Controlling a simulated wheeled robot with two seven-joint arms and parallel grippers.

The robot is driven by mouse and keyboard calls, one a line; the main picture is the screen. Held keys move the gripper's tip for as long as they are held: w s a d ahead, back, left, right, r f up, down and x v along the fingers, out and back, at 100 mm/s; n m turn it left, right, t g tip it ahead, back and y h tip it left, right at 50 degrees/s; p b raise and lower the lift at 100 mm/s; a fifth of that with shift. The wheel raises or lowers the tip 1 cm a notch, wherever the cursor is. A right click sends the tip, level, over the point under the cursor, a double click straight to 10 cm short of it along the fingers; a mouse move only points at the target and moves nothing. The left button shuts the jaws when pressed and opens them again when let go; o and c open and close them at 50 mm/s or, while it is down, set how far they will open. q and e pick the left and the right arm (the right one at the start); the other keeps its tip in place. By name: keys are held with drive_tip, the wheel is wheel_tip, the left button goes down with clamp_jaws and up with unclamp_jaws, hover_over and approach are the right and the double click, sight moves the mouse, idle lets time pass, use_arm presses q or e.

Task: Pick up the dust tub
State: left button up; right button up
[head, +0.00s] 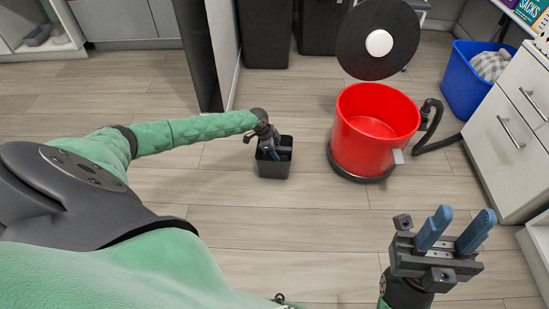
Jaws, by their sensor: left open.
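The small dark square tub (273,170), which I take for the dust tub, stands upright on the floor near the middle of the head view. Its top is open. My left gripper (275,153) reaches down at its mouth, with the jaws open and the fingers partly inside or over the rim. I cannot tell whether a finger touches a wall. The inside of the tub is mostly hidden by the gripper. My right gripper (465,215) is at the lower right, open and empty, with its two blue fingers apart and well away from the tub.
A red round canister (370,140) with a black hose (434,126) stands right of the tub. Its black lid (379,52) is raised. A blue bin (468,85) and white drawers (513,130) are at the right. Floor in front of the tub is clear.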

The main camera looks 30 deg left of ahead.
use_arm(q)
drive_tip(key=shift+f, duration=0.25)
idle(0.3)
drive_tip(key=shift+c, duration=0.5)
clamp_jaws()
